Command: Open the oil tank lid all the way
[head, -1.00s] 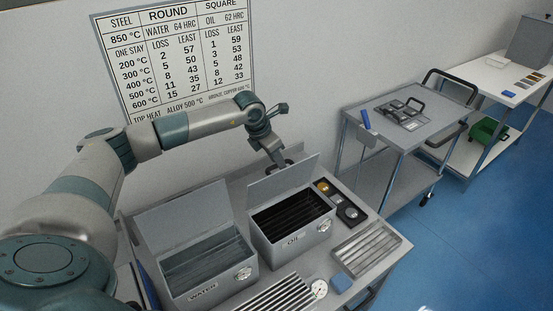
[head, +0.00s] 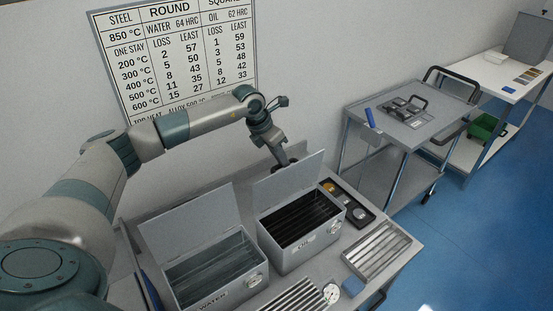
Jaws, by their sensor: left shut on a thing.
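The oil tank (head: 301,246) is a grey metal box labelled OIL on the bench, with dark slats inside. Its flat grey lid (head: 290,182) stands raised at the back edge, well clear of the opening. My left gripper (head: 284,160) is behind the top edge of this lid, at the end of my arm reaching in from the left. It is shut on the lid; the fingertips are partly hidden by the lid. The water tank (head: 212,292) stands to the left with its own lid (head: 190,232) raised. My right gripper is out of view.
A black tray (head: 352,206) with small round parts lies right of the oil tank. The wall (head: 330,60) is close behind the bench.

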